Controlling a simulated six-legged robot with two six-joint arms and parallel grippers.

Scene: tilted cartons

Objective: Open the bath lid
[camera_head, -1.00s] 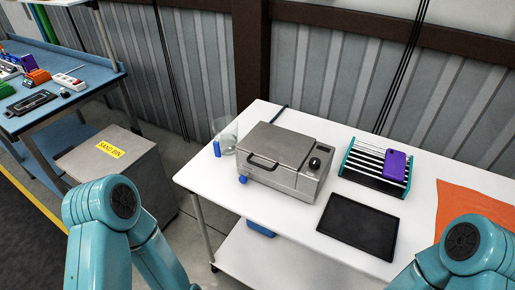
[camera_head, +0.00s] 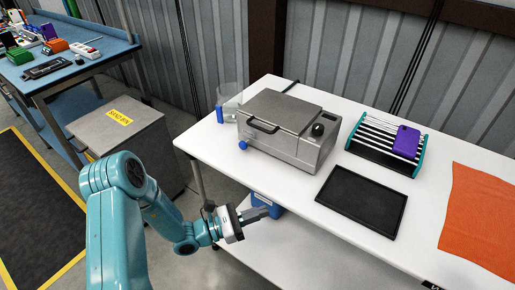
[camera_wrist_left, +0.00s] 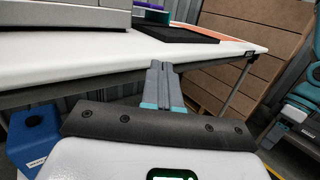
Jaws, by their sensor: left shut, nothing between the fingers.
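The bath (camera_head: 287,130) is a grey metal box on the white table. Its lid (camera_head: 290,108) lies shut on top, with a dark handle (camera_head: 262,126) at the front and a black knob (camera_head: 318,130) at the right. A blue knob (camera_head: 243,145) sits low at the front left. My left gripper (camera_head: 262,212) is shut and empty, in front of the table's front edge and below the bath. In the left wrist view its fingers (camera_wrist_left: 160,80) are together, pointing at the table edge; the bath's lower part (camera_wrist_left: 65,14) shows at the top left. My right gripper is not in view.
A black tray (camera_head: 361,201), a rack (camera_head: 385,143) with a purple item (camera_head: 406,142) and an orange cloth (camera_head: 480,215) lie right of the bath. A clear beaker (camera_head: 230,97) stands left. A blue container (camera_head: 268,203) is under the tabletop (camera_head: 220,150). A sand bin (camera_head: 122,130) stands at left.

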